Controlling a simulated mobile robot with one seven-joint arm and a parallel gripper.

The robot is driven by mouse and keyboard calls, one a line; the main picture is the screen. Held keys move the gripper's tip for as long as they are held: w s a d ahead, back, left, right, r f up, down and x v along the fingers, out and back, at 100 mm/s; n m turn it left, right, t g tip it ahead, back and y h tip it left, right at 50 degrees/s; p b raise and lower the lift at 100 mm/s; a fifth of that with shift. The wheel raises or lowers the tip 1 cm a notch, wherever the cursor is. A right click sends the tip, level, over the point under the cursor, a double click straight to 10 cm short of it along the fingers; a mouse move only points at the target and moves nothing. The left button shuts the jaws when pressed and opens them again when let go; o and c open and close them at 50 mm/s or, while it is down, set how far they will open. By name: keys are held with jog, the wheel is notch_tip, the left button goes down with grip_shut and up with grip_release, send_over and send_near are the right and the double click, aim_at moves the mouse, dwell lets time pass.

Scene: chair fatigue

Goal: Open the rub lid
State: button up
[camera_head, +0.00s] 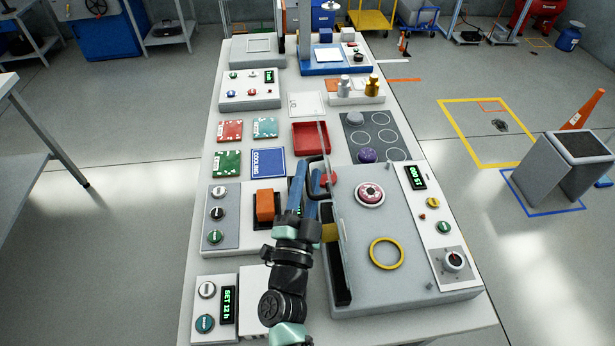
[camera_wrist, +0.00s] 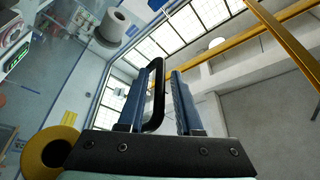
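The rub station is a grey box at the right front of the table, with a dark gap along its left side. A thin grey panel (camera_head: 342,222), seen nearly edge-on, rises at that side and looks like the raised lid. A black loop handle (camera_head: 317,162) shows beside it; the handle (camera_wrist: 159,92) also shows in the wrist view. My gripper (camera_head: 304,186) has blue fingers at the handle. In the wrist view my gripper (camera_wrist: 160,85) has the handle between its fingers, close to the left one, with a gap to the right one. Whether the handle is touched is unclear.
A pink-and-white round part (camera_head: 370,194) and a yellow ring (camera_head: 386,253) show on the grey station. An orange block (camera_head: 265,206) stands left of my gripper. A red tray (camera_head: 311,138) lies behind it. A yellow round part (camera_wrist: 48,152) shows low left in the wrist view.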

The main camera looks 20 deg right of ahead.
grip_shut()
dwell(1.2)
